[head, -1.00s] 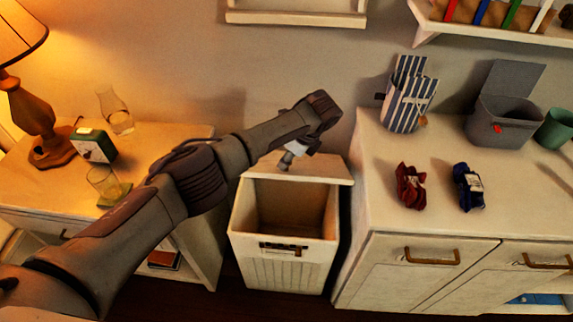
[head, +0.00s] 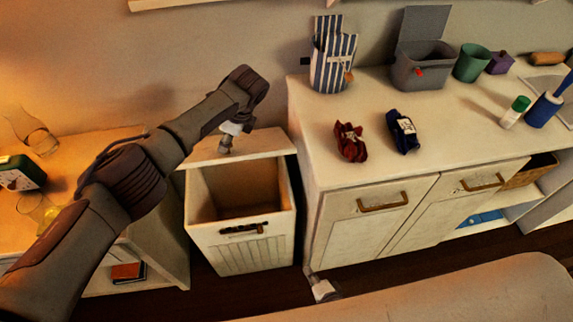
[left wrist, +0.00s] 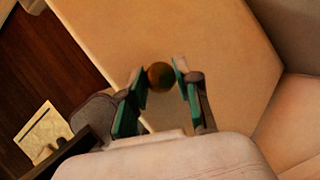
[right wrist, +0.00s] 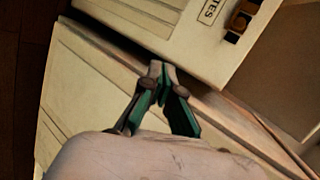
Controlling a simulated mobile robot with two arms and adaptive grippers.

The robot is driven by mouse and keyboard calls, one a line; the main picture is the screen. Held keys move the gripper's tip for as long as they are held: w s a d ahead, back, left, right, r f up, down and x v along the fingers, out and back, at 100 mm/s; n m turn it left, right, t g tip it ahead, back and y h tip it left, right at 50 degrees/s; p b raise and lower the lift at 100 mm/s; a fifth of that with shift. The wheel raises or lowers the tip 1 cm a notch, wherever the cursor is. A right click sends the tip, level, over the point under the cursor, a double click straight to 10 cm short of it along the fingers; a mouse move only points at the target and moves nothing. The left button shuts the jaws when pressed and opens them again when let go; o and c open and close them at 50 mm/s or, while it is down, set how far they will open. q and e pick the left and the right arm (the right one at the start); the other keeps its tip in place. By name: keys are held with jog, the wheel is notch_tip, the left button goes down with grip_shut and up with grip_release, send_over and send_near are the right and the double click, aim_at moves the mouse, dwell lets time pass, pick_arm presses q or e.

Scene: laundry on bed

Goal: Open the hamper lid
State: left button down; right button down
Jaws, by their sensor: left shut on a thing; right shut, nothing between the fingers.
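The cream hamper (head: 207,237) stands between the nightstand and the dresser, with its inside visible and a dark handle on its front. Its lid (head: 268,143) is raised and tilted back toward the wall. My left gripper (head: 226,147) is at the lid's left part. In the left wrist view the left gripper's fingers (left wrist: 161,80) are around a round brown knob (left wrist: 160,76) on the lid. My right gripper (head: 325,291) is low, in front of the dresser. In the right wrist view the right gripper (right wrist: 160,68) is shut and empty, near a labelled cream panel.
The dresser (head: 340,250) stands close to the hamper's right, carrying dark red (head: 350,142) and dark blue (head: 403,131) bundled cloths, a striped bag (head: 333,62) and a grey open bin (head: 420,72). The nightstand (head: 90,150) is at left. The bed (head: 450,295) edge is in front.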

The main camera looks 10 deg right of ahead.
pick_arm(q)
jog(key=shift+w+f, duration=0.1)
jog(key=shift+f, duration=0.05)
pick_arm(e)
jog(key=w+a+r+m+t+h, duration=0.2)
jog(key=w+r+m+t, duration=0.2)
jog(key=r+m, duration=0.75)
jog(key=w+a+r+m+t+h, duration=0.1)
jog(key=w+r+m+t, duration=0.4)
jog(key=r+m, duration=0.6)
jog(key=w+r, duration=0.5)
jog(key=w, duration=0.7)
jog(key=shift+r+n, duration=0.25)
jog(key=shift+n, duration=0.2)
jog(key=shift+w, duration=0.1)
